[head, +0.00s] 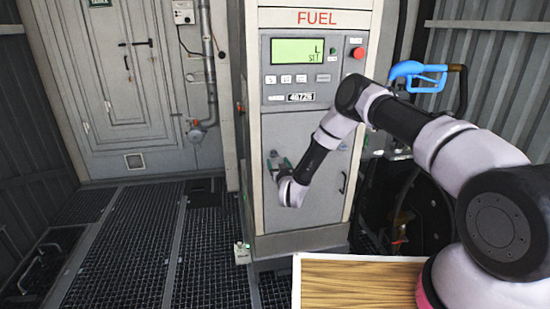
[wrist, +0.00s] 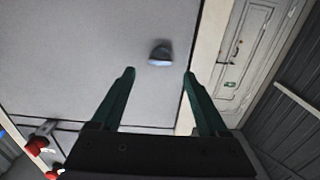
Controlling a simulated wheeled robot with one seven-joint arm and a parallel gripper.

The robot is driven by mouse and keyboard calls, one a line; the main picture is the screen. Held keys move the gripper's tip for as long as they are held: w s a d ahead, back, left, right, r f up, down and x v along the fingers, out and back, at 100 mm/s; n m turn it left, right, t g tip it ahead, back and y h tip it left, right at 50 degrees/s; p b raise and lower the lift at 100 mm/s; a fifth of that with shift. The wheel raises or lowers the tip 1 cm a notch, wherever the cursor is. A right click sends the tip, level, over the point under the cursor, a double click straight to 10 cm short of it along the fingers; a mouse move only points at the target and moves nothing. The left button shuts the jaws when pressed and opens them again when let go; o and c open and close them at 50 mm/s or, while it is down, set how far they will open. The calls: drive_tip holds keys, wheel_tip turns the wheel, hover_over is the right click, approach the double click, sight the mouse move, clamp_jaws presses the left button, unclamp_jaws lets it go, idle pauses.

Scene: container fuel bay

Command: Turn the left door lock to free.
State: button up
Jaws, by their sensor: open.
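The lock (wrist: 160,55) is a small rounded grey-blue knob on the pale grey door panel (wrist: 70,50) in the wrist view. My gripper (wrist: 159,73) has two green fingers, spread apart and empty. The knob shows just beyond the fingertips, roughly midway between them, with no contact visible. In the head view my gripper (head: 278,164) is at the left side of the grey lower door (head: 310,205) of the fuel dispenser. There the lock cannot be made out clearly behind my gripper. Which way the lock is turned is too small to tell.
The dispenser (head: 312,112) has a green display and a red button (head: 358,53). A dark handle (head: 343,182) is at the door's right. A blue nozzle (head: 415,72) hangs at the right. A wood-grained board (head: 355,280) lies in front. The grating floor (head: 130,235) at left is mostly clear.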

sight(275, 156)
drive_tip(key=x, duration=0.5)
drive_tip(key=shift+w+a, duration=0.1)
drive_tip(key=shift+w, duration=0.2)
clamp_jaws()
